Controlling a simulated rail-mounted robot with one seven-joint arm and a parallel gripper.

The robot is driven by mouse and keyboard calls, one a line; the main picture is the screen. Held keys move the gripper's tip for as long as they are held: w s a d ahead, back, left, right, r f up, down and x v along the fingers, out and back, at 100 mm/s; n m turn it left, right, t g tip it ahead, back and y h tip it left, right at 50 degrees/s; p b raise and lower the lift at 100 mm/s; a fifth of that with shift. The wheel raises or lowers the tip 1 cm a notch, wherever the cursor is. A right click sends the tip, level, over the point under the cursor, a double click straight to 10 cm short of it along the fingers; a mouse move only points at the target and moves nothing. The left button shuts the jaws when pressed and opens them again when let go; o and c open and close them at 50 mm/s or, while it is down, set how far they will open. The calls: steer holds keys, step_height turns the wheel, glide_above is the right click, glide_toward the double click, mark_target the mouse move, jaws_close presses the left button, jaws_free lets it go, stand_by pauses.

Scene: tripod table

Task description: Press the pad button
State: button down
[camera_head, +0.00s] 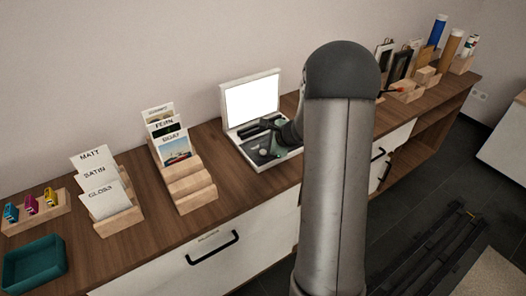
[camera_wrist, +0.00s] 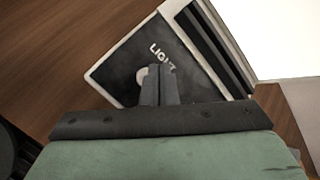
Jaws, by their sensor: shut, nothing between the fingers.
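The pad is a dark plate with a pale edge (camera_wrist: 112,76) and shows in the wrist view. It carries light lettering that reads as "LIGHT". A pale round button (camera_wrist: 142,76) sits below the lettering, partly hidden by my fingers. My gripper (camera_wrist: 160,72) is shut and empty, with its fingertips over the pad beside the visible part of the button. I cannot tell whether they touch it. In the head view my gripper is over the dark base of a white-framed device (camera_head: 229,127), and my arm hides part of that area.
The device's bright white screen (camera_head: 251,101) stands upright behind its base. Wooden holders with cards (camera_head: 186,187) stand to the left on the wooden counter (camera_head: 150,235). A teal tray (camera_head: 35,265) is at the front left. Frames and tubes stand at the far right.

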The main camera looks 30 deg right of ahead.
steer(key=shift+f, duration=0.15)
steer(key=shift+f+b, duration=0.35)
steer(key=shift+b, duration=0.35)
steer(key=shift+f+b, duration=0.25)
steer(key=shift+b, duration=0.1)
stand_by(0.4)
steer(key=shift+r, duration=0.1)
steer(key=shift+r+p, duration=0.45)
steer(key=shift+r, duration=0.2)
step_height(320, 180, up, 6)
steer(key=p, duration=0.4)
stand_by(0.5)
